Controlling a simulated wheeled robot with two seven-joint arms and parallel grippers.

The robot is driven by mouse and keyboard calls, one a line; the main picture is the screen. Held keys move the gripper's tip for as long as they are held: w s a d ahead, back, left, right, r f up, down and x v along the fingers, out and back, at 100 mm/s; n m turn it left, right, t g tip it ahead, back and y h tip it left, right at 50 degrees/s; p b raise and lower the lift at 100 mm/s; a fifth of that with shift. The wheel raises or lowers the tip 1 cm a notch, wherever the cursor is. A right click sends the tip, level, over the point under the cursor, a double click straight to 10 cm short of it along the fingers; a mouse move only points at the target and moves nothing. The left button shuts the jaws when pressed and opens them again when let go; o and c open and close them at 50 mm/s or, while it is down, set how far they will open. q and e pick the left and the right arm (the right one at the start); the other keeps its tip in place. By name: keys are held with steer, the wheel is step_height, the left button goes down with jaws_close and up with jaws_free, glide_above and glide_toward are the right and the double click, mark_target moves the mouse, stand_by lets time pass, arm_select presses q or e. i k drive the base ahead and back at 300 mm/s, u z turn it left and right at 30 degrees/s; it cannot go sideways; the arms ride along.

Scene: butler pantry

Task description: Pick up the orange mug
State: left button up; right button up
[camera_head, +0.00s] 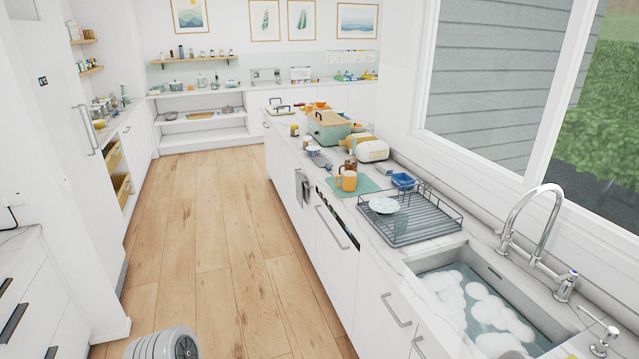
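The orange mug (347,182) stands upright on the counter at the middle of the view, at the edge of a teal mat (370,186). A small brown item shows right behind it. The mug is some distance ahead of me, beyond the drying rack. Neither of my grippers is in view. A grey rounded part at the bottom left edge looks like a piece of my own arm.
A dark wire drying rack (432,226) holds a pale plate (384,205) just in front of the mug. A blue container (403,180) is to the right, a white appliance (372,151) behind. The wooden floor (215,250) left of the counter is clear.

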mark_target(349, 178)
steer(key=z, duration=0.1)
steer(key=k, duration=0.35)
steer(key=u, duration=1.55)
steer(key=i, duration=2)
steer(key=z, duration=0.3)
steer(key=i, duration=2)
steer(key=z, duration=1.8)
steer(key=i, duration=1.1)
steer(key=z, duration=0.9)
